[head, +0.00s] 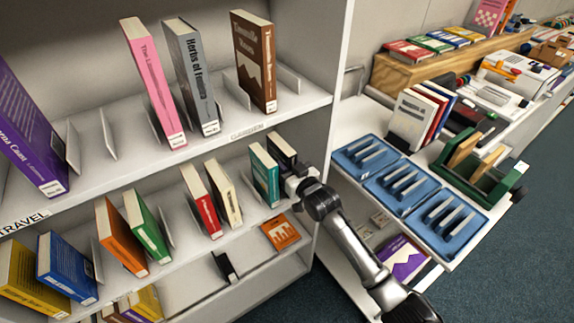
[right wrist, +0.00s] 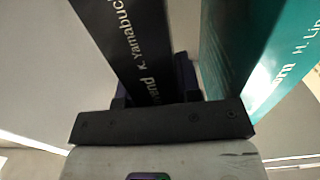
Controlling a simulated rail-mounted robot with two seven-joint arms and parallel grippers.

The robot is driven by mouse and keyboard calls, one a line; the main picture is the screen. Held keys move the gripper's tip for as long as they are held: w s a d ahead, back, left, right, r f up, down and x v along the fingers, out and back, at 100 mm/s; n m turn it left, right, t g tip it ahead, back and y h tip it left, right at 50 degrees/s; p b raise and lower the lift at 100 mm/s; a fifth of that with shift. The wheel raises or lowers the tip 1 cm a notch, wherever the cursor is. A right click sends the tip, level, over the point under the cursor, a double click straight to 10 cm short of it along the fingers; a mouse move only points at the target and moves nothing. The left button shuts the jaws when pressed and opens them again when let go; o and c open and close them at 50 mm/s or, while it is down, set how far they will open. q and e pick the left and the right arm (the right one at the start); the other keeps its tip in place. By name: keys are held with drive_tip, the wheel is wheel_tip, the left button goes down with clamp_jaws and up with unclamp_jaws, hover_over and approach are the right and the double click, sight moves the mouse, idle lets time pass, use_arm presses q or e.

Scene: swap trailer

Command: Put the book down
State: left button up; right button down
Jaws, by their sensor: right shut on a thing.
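My right gripper (head: 286,176) reaches into the middle shelf of the bookcase at its right end. It is shut on a black book (head: 281,149), which stands upright beside a teal book (head: 265,176). In the right wrist view the black book (right wrist: 128,45) rises from between the fingers (right wrist: 155,95), with pale lettering on its spine. The teal book (right wrist: 262,55) stands close on the right there, apart from the black one. I cannot tell whether the black book's bottom touches the shelf. My left gripper is not in view.
The middle shelf (head: 180,258) also holds red, cream, green and orange books with metal dividers. Above are pink, grey and brown books. A cart with blue trays (head: 440,228) stands to the right.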

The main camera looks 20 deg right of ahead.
drive_tip(key=c, duration=0.8)
unclamp_jaws()
drive_tip(key=shift+f, duration=0.1)
drive_tip(key=v, duration=1.2)
